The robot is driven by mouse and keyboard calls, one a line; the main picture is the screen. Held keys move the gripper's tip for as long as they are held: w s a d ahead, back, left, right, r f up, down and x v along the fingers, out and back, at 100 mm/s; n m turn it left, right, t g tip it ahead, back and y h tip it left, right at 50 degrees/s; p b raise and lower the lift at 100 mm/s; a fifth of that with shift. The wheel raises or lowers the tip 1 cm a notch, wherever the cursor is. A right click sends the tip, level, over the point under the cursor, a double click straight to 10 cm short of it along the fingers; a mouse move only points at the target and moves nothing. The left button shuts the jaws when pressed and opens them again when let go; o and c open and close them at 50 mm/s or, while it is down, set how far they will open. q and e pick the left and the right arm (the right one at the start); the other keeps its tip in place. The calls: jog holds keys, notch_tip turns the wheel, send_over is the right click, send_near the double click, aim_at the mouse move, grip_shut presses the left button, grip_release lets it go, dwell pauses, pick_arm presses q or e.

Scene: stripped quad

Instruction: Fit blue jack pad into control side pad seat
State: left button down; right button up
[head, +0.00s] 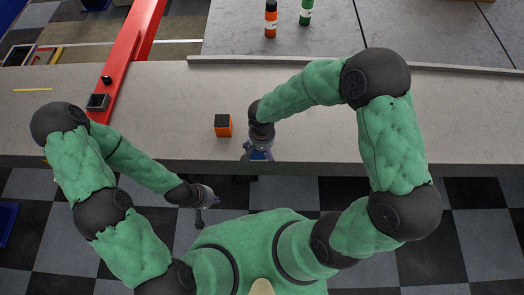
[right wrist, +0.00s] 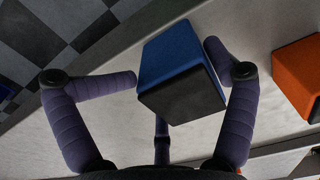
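The blue jack pad (right wrist: 172,55) is a block with a blue side and a black face. It sits between the fingers of my right gripper (right wrist: 174,64), whose tips appear to touch it on two sides. In the head view the right gripper (head: 259,152) is at the bench's front edge, mostly hiding the pad. Whether the pad touches the bench is unclear. A dark square fitting (head: 97,102) on the red beam (head: 130,45) may be the pad seat; no label shows. My left gripper (head: 205,195) hangs in front of the bench, its fingers too small to read.
An orange block with a black top (head: 223,126) stands on the grey bench (head: 310,120), left of the right gripper. A black knob (head: 106,79) is on the beam. An orange bottle (head: 271,18) and a green bottle (head: 306,12) stand behind. The bench between orange block and beam is clear.

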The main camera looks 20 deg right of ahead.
jog(key=shift+w+f, duration=0.1)
jog(key=shift+f, duration=0.3)
jog(key=shift+c, duration=0.2)
jog(key=c, duration=1.3)
jog(key=shift+r, duration=0.1)
